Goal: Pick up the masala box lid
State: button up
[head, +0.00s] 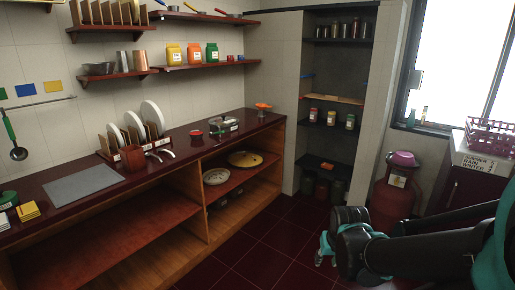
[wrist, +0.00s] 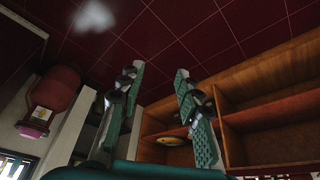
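I cannot clearly make out a masala box lid. A round, pale yellowish disc (head: 245,158) lies on the middle shelf under the counter and could be a lid or a plate. A second, smaller round item (head: 216,176) lies left of it. A yellowish disc also shows in the wrist view (wrist: 170,141), beyond the right finger, on the wooden shelf unit. My gripper (wrist: 157,75) is open, with nothing between its two teal fingers. In the head view my gripper (head: 326,248) hangs over the floor, right of the shelves and apart from them.
The dark counter (head: 85,186) holds a plate rack (head: 133,157), a glassy box (head: 223,125) and an orange-topped item (head: 263,106). A red gas cylinder (head: 393,195) stands at the right beside an alcove with jars. The dark red tiled floor (head: 265,240) before the shelves is clear.

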aim_at(224, 119)
jog(key=i+u, duration=0.1)
jog(key=i, duration=0.4)
jog(key=i+l+u, duration=0.1)
jog(key=i, duration=0.4)
jog(key=i+l+u, duration=0.1)
jog(key=i, duration=0.4)
jog(key=i+l+u, duration=0.15)
jog(key=i, duration=0.35)
